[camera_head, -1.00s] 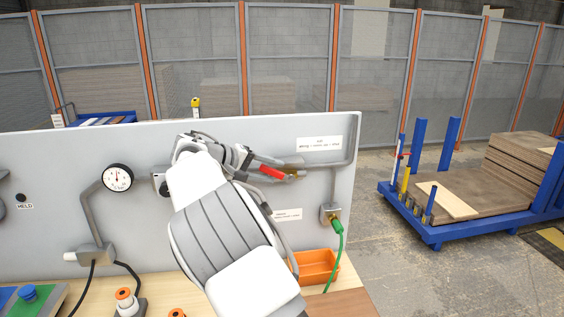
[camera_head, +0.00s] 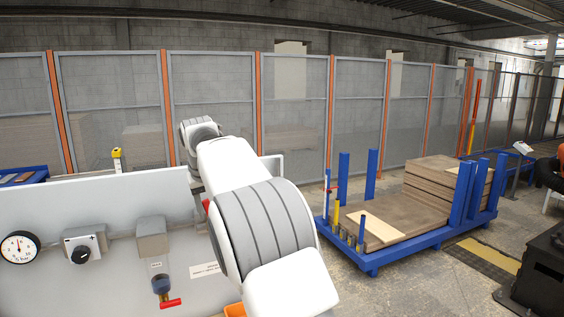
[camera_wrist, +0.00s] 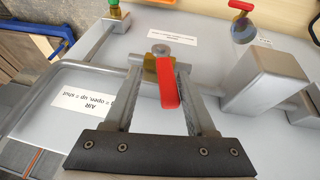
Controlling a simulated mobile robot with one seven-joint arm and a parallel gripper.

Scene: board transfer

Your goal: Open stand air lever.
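The stand air lever is a red handle (camera_wrist: 168,85) on a brass valve in a grey pipe, seen in the wrist view. It points toward the bottom of that view, roughly across the pipe's run. My gripper (camera_wrist: 160,68) is open, with one finger on each side of the lever. The lever lies closer to the right finger; I cannot tell whether they touch. An upside-down AIR label (camera_wrist: 83,103) on the panel includes "open, up = shut". In the head view my arm hides my gripper and most of the valve; only a small red bit (camera_head: 206,205) shows beside the arm.
The grey panel (camera_head: 115,195) carries a gauge (camera_head: 19,247), a knob box (camera_head: 84,246) and another red-handled valve (camera_head: 168,302). A grey box (camera_wrist: 264,78) stands out near the gripper in the wrist view. A blue rack (camera_head: 375,258) with boards stands at the right, with floor between.

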